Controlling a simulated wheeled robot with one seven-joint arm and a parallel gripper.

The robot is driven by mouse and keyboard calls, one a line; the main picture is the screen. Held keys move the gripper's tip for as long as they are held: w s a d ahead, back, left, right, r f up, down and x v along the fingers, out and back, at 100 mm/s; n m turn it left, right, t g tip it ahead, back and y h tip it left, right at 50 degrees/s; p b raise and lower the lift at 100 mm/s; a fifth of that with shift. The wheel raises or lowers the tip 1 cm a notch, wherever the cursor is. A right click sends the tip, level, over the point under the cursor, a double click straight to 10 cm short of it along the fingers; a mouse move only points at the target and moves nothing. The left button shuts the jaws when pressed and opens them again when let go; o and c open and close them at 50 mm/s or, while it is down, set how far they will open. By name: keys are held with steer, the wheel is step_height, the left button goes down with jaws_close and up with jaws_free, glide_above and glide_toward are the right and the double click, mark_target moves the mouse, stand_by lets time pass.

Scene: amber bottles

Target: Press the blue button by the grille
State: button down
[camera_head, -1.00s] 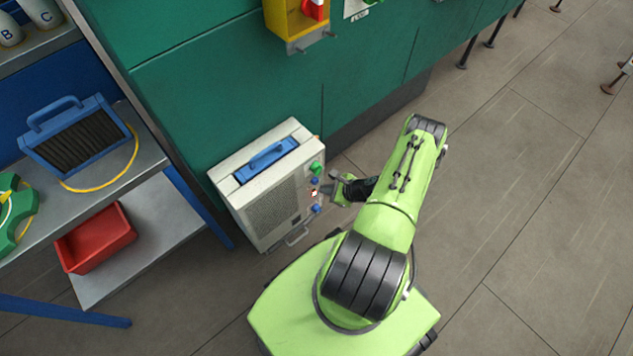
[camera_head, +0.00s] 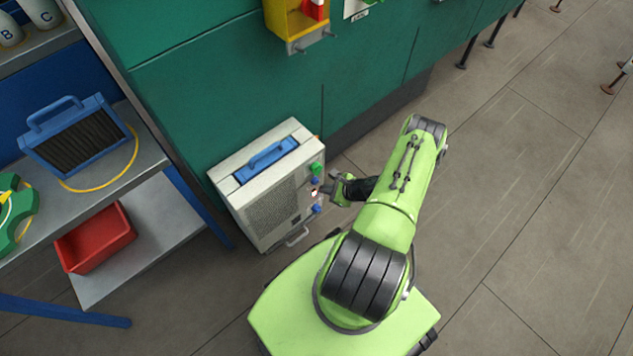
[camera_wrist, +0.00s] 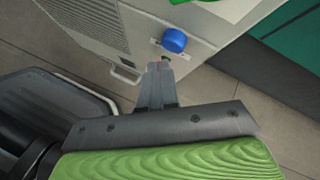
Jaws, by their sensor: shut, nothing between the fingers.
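A pale box (camera_head: 250,226) with a grille (camera_head: 272,217) stands on the floor against the green cabinet. Its right side carries a green knob (camera_head: 317,169), a small blue part (camera_head: 315,181) below it, a red-and-white part (camera_head: 313,193) and a lower blue button (camera_head: 317,209). In the wrist view one blue button (camera_wrist: 174,40) stands out from the box near the grille (camera_wrist: 92,20). My gripper (camera_head: 325,189) is shut and empty. In the wrist view its fingertips (camera_wrist: 160,66) are just below that button; I cannot tell whether they touch the box. A small green-and-red part shows at the tips.
A shelf (camera_head: 150,160) with a blue-framed filter (camera_head: 75,135) and a red bin (camera_head: 95,238) stands left of the box. A yellow holder (camera_head: 290,25) hangs on the cabinet above.

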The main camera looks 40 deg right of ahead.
steer(key=shift+w, duration=0.4)
steer(key=shift+w, duration=0.5)
stand_by(0.6)
steer(key=shift+s, duration=0.9)
steer(key=s+p, duration=0.1)
steer(key=s, duration=0.4)
steer(key=shift+s+d, duration=0.15)
stand_by(0.6)
